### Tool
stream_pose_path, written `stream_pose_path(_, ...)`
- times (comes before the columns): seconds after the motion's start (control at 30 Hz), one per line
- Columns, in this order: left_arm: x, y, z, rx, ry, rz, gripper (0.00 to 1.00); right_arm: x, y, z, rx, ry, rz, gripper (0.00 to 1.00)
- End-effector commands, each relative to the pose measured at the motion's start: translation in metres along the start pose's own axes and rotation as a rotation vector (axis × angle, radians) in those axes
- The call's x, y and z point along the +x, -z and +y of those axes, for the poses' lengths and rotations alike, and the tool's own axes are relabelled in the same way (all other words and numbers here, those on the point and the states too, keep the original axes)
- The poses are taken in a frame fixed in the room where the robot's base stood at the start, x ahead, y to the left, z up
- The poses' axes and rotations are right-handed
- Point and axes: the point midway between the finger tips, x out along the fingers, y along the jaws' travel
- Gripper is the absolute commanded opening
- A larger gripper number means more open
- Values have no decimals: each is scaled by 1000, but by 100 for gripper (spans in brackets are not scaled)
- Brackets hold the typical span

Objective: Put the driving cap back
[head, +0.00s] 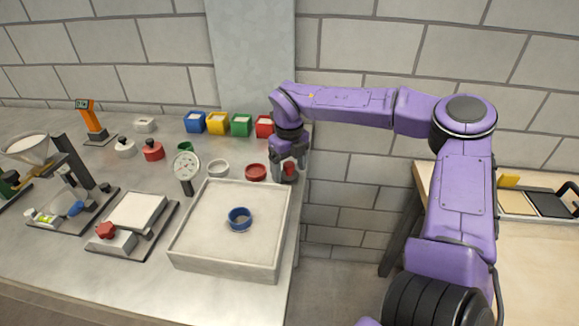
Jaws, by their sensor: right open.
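A small red piece (289,168) stands on the table's right edge, just right of the sandbed's far corner; it may be the driving cap, but I cannot tell for sure. My right gripper (288,174) points down over it with fingers open on both sides; I cannot tell if they touch it. The fingers partly hide it, and something dark shows at its foot. The square sandbed (176,250) holds pale, flat sand. A blue ring (239,213) sits in the sand near the middle. My left gripper is not in view.
A red dish (255,172), a white dish (217,168) and a dial gauge (186,165) stand behind the sandbed. Blue (195,123), yellow, green and red bins line the back. A scale (134,218) is on the left. A gap separates the right-hand table (520,245).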

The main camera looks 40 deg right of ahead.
Motion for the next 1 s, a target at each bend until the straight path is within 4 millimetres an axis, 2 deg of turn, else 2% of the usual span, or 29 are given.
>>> stream_pose_path(0.17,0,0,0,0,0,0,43,-22,-1,0,1,1,-4,80)
stream_pose_path(0.4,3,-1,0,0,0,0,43,-84,-1,0,1,3,-4,80)
stream_pose_path(0.53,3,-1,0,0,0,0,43,-109,-1,0,1,3,-2,80)
stream_pose_path(0.7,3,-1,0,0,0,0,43,-123,0,0,0,0,-1,80)
stream_pose_path(1.0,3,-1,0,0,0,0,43,-124,0,0,0,0,0,80)
